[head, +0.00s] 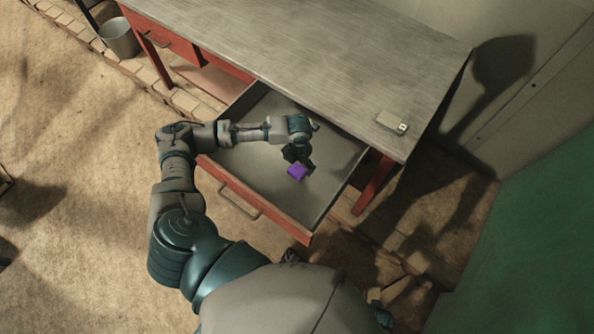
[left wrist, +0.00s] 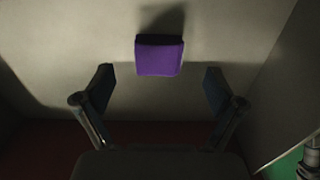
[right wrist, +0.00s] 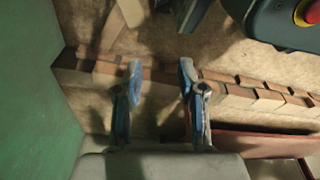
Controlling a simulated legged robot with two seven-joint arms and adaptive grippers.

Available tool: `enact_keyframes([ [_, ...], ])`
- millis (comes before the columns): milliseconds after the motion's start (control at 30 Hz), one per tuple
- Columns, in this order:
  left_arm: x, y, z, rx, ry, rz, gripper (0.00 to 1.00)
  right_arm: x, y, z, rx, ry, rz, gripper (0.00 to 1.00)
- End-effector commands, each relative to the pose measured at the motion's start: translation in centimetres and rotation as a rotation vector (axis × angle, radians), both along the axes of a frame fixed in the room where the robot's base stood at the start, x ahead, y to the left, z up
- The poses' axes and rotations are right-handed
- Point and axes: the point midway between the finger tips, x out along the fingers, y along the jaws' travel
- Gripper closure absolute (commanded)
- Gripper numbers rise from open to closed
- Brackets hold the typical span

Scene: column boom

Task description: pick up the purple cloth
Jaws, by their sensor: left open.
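The purple cloth (head: 297,172) is a small folded block lying on the grey floor of the open drawer (head: 256,166). My left gripper (head: 304,162) is over the drawer, right by the cloth in the head view. In the left wrist view the cloth (left wrist: 159,55) lies ahead of the fingertips, roughly centred between the two spread fingers (left wrist: 158,88). The left gripper is open and empty. In the right wrist view my right gripper (right wrist: 158,75) has its two fingers apart with nothing between them, above the floor and a row of bricks.
The red desk with a grey top (head: 300,50) stands over the drawer. A small grey device (head: 392,122) lies on the desk top near its right corner. A bucket (head: 119,38) stands at the back left. A green surface (head: 530,240) is at the right.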

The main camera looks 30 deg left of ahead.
Motion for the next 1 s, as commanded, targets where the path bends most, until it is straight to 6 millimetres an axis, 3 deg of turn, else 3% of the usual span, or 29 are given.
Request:
enact_keyframes([
  [200,-0.4,0.4,-3.4,-0.002,0.002,0.001,0.06,0.8,0.2,1.1,-0.001,-0.006,-0.001,0.6],
  [467,-0.4,0.5,-3.8,-0.001,0.001,0.001,0.06,0.9,0.2,1.4,-0.001,-0.006,-0.002,0.6],
  [533,-0.4,0.5,-3.8,-0.001,0.001,0.001,0.16,0.9,0.2,1.3,-0.001,-0.006,-0.002,0.6],
  [733,-0.3,0.4,-3.7,0.0,0.001,0.001,0.66,0.9,0.2,1.3,-0.002,-0.004,-0.002,0.6],
  [767,-0.3,0.4,-3.7,0.0,0.001,0.001,0.7,0.9,0.2,1.3,-0.002,-0.004,-0.002,0.6],
  [1000,-0.3,0.4,-3.7,-0.001,0.001,0.001,0.7,0.9,0.2,1.3,-0.002,-0.004,-0.002,0.6],
])
